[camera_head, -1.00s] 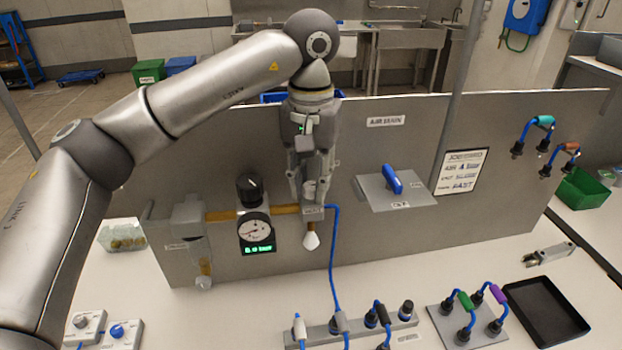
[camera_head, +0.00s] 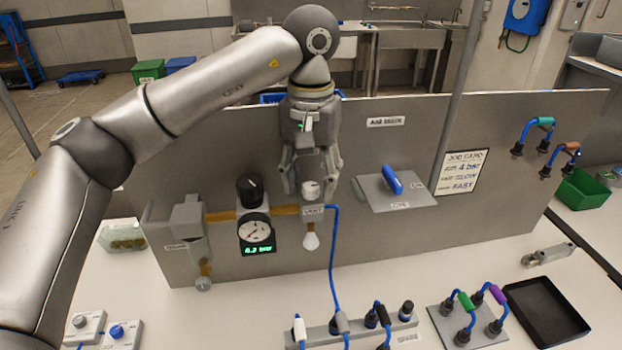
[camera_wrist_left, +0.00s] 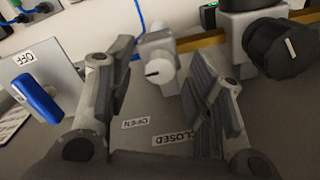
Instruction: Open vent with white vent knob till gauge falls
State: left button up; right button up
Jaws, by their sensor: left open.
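The white vent knob (camera_head: 311,187) is on the small valve block on the grey panel, above the VENT label. It also shows in the left wrist view (camera_wrist_left: 160,71), facing the camera with a dark mark on its face. My left gripper (camera_head: 311,194) is open, with a finger on each side of the knob and gaps between. The wrist view shows OPEN and CLOSED labels (camera_wrist_left: 135,123) below the knob. The round gauge (camera_head: 254,229) with a green digital readout is left of the vent. My right gripper is not in view.
A black knob (camera_head: 249,189) is just above the gauge. A blue hose (camera_head: 334,270) runs down from the vent. A blue-handled lever plate (camera_head: 393,190) is on the right. Hose connectors (camera_head: 350,328) and a black tray (camera_head: 546,312) are on the bench.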

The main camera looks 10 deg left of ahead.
aim_at(311, 186)
pick_arm(q)
notch_tip(311, 186, up, 12)
jog(key=shift+f, duration=0.25)
dwell(0.4)
jog(key=shift+s+f, duration=0.1)
